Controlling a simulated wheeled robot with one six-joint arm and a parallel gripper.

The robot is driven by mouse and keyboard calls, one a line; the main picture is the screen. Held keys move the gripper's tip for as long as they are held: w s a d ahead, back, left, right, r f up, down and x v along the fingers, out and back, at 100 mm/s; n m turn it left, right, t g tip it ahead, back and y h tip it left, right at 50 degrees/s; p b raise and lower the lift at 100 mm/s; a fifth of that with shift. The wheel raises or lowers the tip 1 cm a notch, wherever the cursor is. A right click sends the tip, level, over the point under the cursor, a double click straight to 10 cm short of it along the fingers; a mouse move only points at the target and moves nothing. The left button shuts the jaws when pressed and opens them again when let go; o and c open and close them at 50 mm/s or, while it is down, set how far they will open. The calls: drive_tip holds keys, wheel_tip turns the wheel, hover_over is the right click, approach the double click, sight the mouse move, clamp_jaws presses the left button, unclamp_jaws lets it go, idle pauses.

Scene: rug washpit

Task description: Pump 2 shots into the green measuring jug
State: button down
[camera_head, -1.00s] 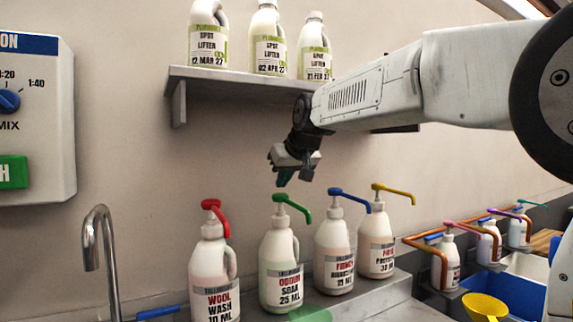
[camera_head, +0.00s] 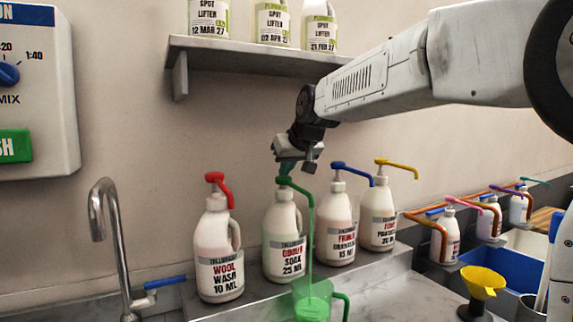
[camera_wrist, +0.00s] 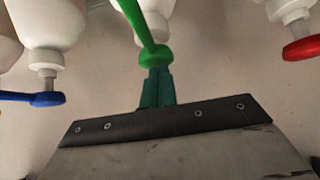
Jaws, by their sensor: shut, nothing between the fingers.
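The white bottle labelled Odour Soak 25 ML (camera_head: 284,245) stands on the ledge with a green pump head (camera_head: 290,183) on top. My gripper (camera_head: 287,168) is shut and empty, its fingertips down on the pump head, which sits low on its neck. In the wrist view the teal fingertips (camera_wrist: 157,88) meet the green pump head (camera_wrist: 155,57). A thin green stream falls from the nozzle into the translucent green measuring jug (camera_head: 313,303) below. The jug holds some green liquid; its lower edge is cut off by the frame.
A red-pump Wool Wash bottle (camera_head: 218,255) stands left, and blue-pump (camera_head: 335,230) and yellow-pump (camera_head: 379,220) bottles stand right. A shelf (camera_head: 240,55) with bottles is above. A tap (camera_head: 105,230) is at left. A yellow funnel (camera_head: 483,280) and more pumps are right.

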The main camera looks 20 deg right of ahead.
drive_tip(key=shift+f, duration=0.25)
wheel_tip(320, 180, up, 4)
drive_tip(key=shift+r, duration=0.1)
drive_tip(key=v, duration=1)
drive_tip(key=shift+r, duration=0.1)
drive_tip(key=s+d+f+m+g+h, duration=0.1)
drive_tip(key=s+d+f+g, duration=0.1)
drive_tip(key=s+f, duration=1.3)
drive_tip(key=s+d+f+m+g, duration=0.1)
drive_tip(key=s+f+g, duration=0.4)
drive_tip(key=s+f, duration=1)
drive_tip(key=s+d, duration=0.1)
drive_tip(key=s, duration=0.5)
drive_tip(key=shift+d+f+g+h, duration=0.2)
drive_tip(key=shift+f+g+h, duration=0.1)
drive_tip(key=shift+f+h, duration=0.1)
